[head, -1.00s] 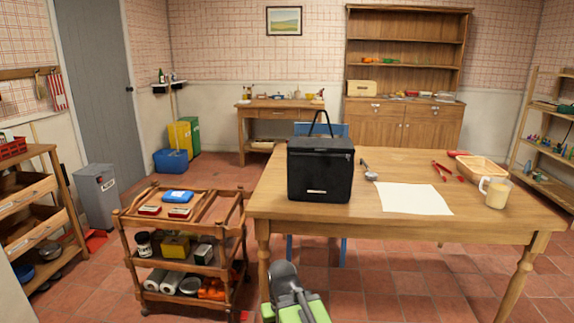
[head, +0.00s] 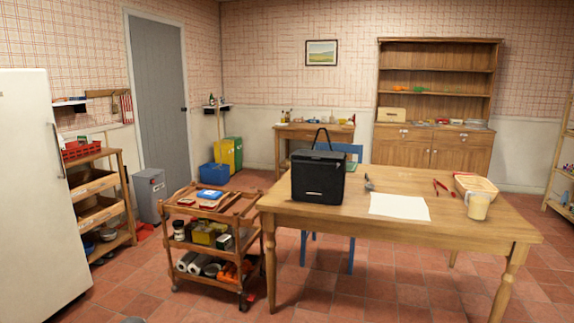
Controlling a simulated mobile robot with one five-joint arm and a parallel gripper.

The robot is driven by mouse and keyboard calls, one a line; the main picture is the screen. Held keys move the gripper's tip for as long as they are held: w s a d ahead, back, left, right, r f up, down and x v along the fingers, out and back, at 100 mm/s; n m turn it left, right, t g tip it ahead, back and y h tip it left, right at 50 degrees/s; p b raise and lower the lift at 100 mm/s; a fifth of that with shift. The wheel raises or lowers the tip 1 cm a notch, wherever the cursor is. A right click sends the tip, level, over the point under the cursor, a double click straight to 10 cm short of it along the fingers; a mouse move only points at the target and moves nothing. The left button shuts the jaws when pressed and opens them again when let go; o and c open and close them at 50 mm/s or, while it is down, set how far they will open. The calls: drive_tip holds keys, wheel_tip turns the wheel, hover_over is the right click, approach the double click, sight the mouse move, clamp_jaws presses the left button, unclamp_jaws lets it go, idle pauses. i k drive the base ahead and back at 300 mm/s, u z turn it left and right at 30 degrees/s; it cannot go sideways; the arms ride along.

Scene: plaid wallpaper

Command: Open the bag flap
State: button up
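The black bag (head: 317,180) stands upright on the near left part of the wooden table (head: 350,214). My gripper cannot be made out; only a small grey sliver, perhaps part of my arm, shows at the bottom edge, well away from the bag.
A wooden trolley (head: 245,218) with loaded shelves stands left of the table. White paper (head: 399,206), red-handled tools, a basket (head: 475,183) and a mug (head: 478,206) are on the table. A white fridge (head: 40,200) stands at far left. Floor in front is clear.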

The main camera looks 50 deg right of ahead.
sight(313, 154)
drive_tip(key=z, duration=0.5)
drive_tip(key=i, duration=0.85)
drive_tip(key=z, duration=0.25)
